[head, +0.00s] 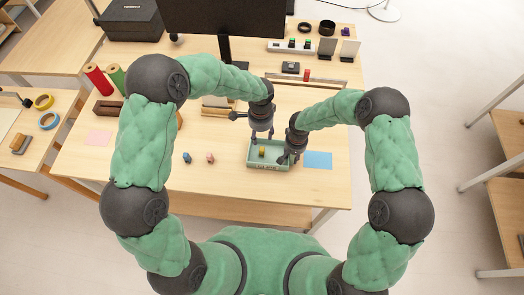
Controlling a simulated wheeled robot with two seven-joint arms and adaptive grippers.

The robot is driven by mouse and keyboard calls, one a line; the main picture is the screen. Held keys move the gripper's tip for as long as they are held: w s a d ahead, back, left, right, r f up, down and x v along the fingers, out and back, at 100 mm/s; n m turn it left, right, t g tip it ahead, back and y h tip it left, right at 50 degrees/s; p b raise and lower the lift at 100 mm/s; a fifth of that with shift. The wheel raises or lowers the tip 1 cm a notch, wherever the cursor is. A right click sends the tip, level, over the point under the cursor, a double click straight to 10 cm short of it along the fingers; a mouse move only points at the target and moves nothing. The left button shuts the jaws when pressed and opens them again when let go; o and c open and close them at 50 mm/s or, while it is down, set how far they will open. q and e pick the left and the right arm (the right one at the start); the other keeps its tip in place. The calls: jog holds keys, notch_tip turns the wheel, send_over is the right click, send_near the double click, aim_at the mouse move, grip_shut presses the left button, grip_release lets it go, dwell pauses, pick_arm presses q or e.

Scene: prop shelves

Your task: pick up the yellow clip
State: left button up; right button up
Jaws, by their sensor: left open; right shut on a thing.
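The small yellow clip (262,151) lies inside a shallow green tray (264,171) near the front of the wooden table. My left gripper (262,138) is open, pointing down over the back part of the tray, close to the clip and not holding it. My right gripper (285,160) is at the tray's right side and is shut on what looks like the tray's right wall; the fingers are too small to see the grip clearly.
A blue clip (187,157) and a pink clip (210,158) lie on the table left of the tray. A blue sheet (318,160) lies right of it, a pink sheet (99,138) far left. A monitor (225,18) stands at the back.

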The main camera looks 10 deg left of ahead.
aim_at(262, 149)
pick_arm(q)
notch_tip(262, 149, down, 6)
jog(key=m, duration=0.6)
jog(key=shift+d+f, duration=0.2)
jog(key=shift+f, duration=2.45)
jog(key=c, duration=1)
